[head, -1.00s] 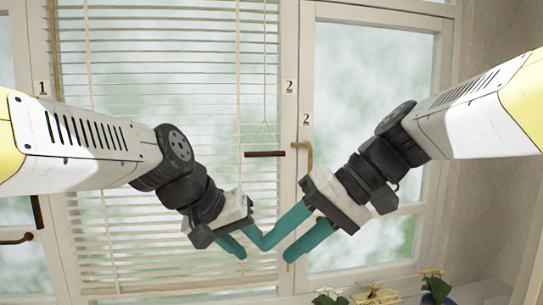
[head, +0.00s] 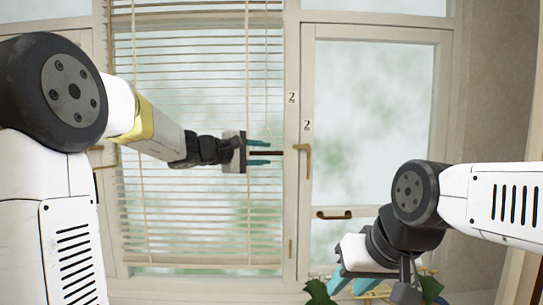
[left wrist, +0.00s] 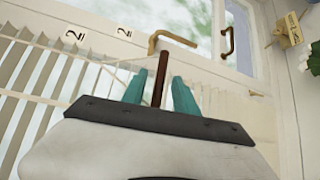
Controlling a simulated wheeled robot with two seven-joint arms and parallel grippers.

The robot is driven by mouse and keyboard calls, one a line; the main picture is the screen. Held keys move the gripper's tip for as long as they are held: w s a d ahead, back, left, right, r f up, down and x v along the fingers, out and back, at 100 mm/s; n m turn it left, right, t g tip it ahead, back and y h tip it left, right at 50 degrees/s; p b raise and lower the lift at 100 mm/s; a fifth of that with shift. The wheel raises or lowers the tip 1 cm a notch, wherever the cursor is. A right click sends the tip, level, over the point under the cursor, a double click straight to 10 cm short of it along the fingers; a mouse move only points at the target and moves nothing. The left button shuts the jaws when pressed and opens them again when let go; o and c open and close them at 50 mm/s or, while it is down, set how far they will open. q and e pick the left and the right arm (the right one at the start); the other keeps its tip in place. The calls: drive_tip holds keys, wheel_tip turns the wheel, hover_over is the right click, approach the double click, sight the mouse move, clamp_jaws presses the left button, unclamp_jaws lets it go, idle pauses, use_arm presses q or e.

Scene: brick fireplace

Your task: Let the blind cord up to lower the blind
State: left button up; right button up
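The slatted white blind (head: 190,210) hangs over the left window, down close to the sill in the head view. Thin pale cords run down its right part, one (head: 248,80) towards a dark brown horizontal bar (head: 278,153). My left gripper (head: 259,152) is around this bar, one teal finger above and one below, with gaps on both sides. The left wrist view shows the bar (left wrist: 163,75) between the spread fingers (left wrist: 159,92), a pale cord beside it. My right gripper (head: 352,283) is low at the right, its fingers apart and empty.
A brass window handle (head: 305,158) is just right of the bar. Another handle (head: 334,214) is on the right window. Plants (head: 319,293) and a small brass object stand near my right gripper.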

sight(270, 154)
use_arm(q)
drive_tip(key=x, duration=0.5)
drive_tip(key=shift+d, duration=0.15)
clamp_jaws()
idle(1.3)
